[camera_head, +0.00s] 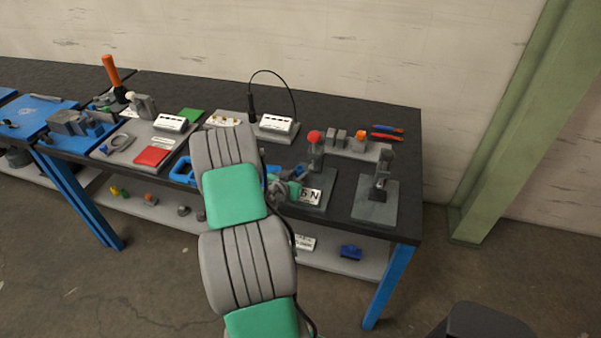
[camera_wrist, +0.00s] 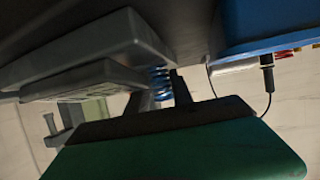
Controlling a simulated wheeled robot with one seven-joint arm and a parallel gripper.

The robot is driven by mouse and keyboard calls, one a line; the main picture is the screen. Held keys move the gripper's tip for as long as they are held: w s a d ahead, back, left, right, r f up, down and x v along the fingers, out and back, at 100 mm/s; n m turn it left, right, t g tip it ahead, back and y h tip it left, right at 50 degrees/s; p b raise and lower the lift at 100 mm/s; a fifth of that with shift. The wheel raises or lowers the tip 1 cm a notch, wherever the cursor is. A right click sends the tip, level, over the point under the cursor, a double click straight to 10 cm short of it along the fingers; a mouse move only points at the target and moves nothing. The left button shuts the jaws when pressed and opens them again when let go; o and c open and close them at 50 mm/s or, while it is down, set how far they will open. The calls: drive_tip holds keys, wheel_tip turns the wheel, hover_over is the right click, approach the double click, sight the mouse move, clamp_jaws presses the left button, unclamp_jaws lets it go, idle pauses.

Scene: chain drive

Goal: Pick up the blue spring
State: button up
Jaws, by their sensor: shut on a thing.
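The blue spring (camera_wrist: 160,83) shows in the wrist view as a small shiny coil, upright in the picture. My gripper (camera_wrist: 163,78) is shut on it, with a dark finger close on its right side. Its upper end is beside the edge of a grey block (camera_wrist: 80,55); I cannot tell whether they touch. In the head view my gripper (camera_head: 288,188) is low over the front of the bench, left of the plate marked N (camera_head: 311,196). I cannot make out the spring there, as my arm covers much of that spot.
A stand with a red knob (camera_head: 315,137) rises close to the right of my gripper. Another grey stand (camera_head: 378,195) is at the bench's right end. Red and blue pliers (camera_head: 387,132) lie behind. A white-topped box with a cable (camera_head: 277,125) stands at the back.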

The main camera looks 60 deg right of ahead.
clamp_jaws()
